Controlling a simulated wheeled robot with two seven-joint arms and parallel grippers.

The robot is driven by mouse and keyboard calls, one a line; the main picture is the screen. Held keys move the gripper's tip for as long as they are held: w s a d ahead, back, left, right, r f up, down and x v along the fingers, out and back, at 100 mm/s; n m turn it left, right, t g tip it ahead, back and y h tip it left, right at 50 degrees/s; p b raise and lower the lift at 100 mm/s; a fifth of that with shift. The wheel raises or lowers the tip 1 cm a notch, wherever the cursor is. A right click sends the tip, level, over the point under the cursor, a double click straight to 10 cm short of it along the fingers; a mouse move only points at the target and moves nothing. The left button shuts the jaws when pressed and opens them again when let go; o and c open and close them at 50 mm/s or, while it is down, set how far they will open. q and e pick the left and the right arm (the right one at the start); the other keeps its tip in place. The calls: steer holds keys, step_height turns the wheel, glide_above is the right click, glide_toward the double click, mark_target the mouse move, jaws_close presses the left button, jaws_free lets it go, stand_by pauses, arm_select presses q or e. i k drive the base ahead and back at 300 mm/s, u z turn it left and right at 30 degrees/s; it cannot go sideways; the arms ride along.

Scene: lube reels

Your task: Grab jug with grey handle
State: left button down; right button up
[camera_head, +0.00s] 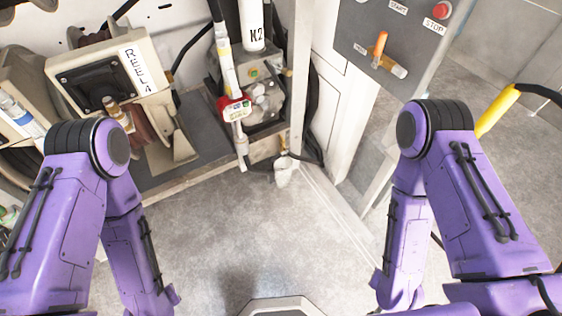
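I cannot make out a jug with a grey handle in the head view. A small white container-like object (283,171) sits low beside the cabinet's corner, below an orange-brown fitting; it is too small to tell what it is. Both of my purple arms bend down at the elbows, one on each side. Their forearms run to the bottom edge of the picture, so neither gripper shows.
At the left stands a reel housing (108,75) marked REEL4, on a grey shelf. A hose with a red-and-white fitting (233,107) hangs before the pump gear (264,98). A control panel (411,45) with an orange lever (380,45) is at upper right. The grey floor (265,230) between my arms is clear.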

mark_target(282, 178)
steer(key=u, duration=1.2)
steer(key=i, duration=0.65)
steer(key=z, duration=2.6)
